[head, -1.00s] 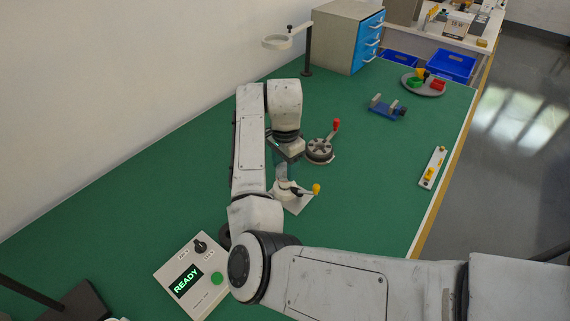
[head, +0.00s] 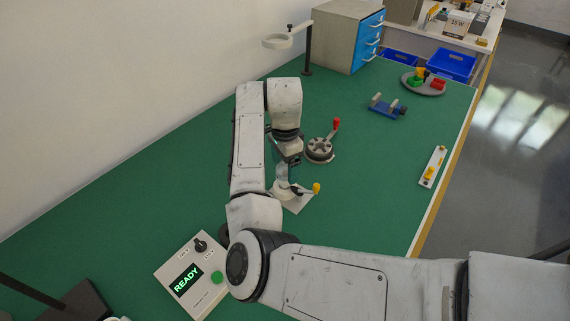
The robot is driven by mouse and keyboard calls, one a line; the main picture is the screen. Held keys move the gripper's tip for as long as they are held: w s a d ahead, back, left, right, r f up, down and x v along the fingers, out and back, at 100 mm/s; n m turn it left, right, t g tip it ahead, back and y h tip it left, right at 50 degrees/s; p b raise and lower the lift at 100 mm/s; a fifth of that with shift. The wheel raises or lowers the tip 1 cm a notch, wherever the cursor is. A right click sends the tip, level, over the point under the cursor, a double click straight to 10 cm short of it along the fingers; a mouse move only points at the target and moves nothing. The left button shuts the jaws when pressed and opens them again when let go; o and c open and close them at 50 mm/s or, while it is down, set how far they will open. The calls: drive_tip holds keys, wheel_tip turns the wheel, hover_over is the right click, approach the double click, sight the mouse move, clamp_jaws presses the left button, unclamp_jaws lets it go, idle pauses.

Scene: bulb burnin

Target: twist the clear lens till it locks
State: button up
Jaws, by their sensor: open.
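The clear lens (head: 281,171) shows as a pale, see-through shape just above a white fixture (head: 285,190). The fixture stands on a light square plate and has a yellow-knobbed lever on its right. My gripper (head: 287,163) points down over the lens and is open. My arm's wrist and the gripper body cover part of the lens, so I cannot tell whether the fingers touch it. How the lens sits in the fixture is too small to make out.
A grey round clamp with a red-knobbed handle (head: 320,149) stands close behind my gripper to the right. A control box (head: 190,276) reads READY at the front left. A ring stand (head: 308,58) is at the back.

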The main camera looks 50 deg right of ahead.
sight(286, 167)
wheel_tip(286, 167, up, 10)
drive_tip(key=shift+r, duration=0.25)
drive_tip(key=shift+s, duration=0.1)
idle(0.7)
